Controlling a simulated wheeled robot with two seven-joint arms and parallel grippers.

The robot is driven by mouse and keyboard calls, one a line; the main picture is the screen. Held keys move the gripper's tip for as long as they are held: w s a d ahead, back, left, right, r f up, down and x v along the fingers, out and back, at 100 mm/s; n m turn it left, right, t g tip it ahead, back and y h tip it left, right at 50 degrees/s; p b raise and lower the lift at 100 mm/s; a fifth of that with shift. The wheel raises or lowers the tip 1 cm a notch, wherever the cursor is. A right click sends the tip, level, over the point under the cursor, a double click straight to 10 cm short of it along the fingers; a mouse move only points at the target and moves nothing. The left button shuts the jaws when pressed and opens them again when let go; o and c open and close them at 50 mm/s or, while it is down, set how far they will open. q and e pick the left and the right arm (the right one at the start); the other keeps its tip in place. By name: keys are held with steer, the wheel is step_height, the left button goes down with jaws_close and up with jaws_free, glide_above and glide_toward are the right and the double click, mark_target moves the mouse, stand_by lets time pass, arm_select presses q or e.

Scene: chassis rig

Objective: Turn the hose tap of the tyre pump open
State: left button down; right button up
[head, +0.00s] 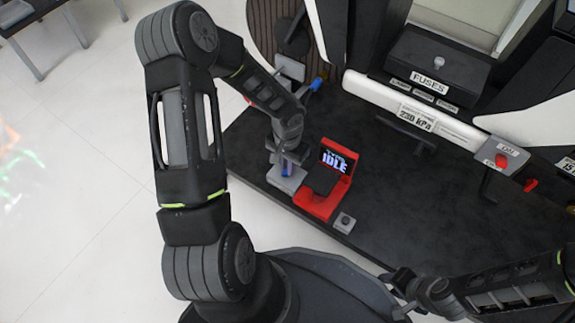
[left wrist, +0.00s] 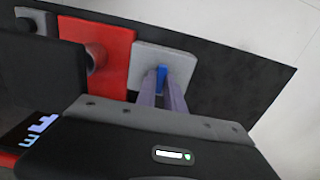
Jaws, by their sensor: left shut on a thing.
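The tyre pump is a red unit (head: 322,200) with a small screen reading IDLE; its red body also shows in the left wrist view (left wrist: 108,40). Just left of it in the head view is a light grey plate (head: 284,184), seen in the left wrist view (left wrist: 178,62) too. A blue tap handle (left wrist: 161,78) stands on this plate. My left gripper (left wrist: 162,84) is shut on the blue handle, one finger on either side. In the head view my left gripper (head: 287,168) partly hides the handle. My right gripper (head: 398,280) is low at the right, away from the pump.
A dark bench top (head: 400,205) carries the pump. A small grey block with a knob (head: 344,222) stands beside it. Behind are a FUSES box (head: 440,72), a white 230 kPa bar (head: 408,108) and a switch with a red lever (head: 501,160).

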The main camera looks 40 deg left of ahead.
arm_select(q)
steer(key=shift+m, duration=0.3)
steer(key=m+p, duration=0.2)
steer(key=m, duration=0.2)
steer(key=shift+r+p, duration=0.15)
steer(key=shift+p, duration=0.25)
steer(key=m+p, duration=0.2)
steer(key=m, duration=0.2)
steer(key=shift+m+p, duration=0.3)
steer(key=m+p, duration=0.3)
steer(key=m, duration=0.2)
steer(key=shift+m+p, duration=0.75)
steer(key=shift+m, duration=1.05)
steer(key=c, duration=1.4)
jaws_free()
steer(key=shift+c, duration=0.2)
